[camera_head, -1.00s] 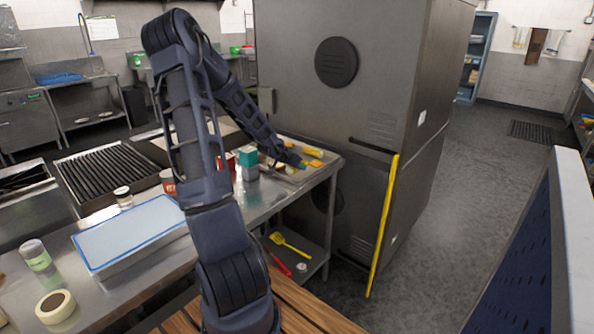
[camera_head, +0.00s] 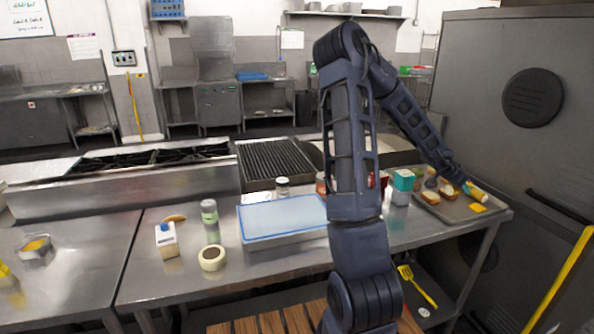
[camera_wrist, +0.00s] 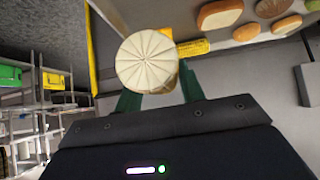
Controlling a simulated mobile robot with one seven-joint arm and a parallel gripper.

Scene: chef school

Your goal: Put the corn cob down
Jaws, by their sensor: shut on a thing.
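The corn cob (camera_head: 479,195) is held in my gripper (camera_head: 468,187) above the tray (camera_head: 431,208) at the right end of the steel counter.
A yellow slice (camera_head: 477,208) and bread pieces (camera_head: 430,197) lie on the tray. A blue-edged tray (camera_head: 283,217) sits mid-counter. A tall grey cabinet (camera_head: 530,150) stands close on the right.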

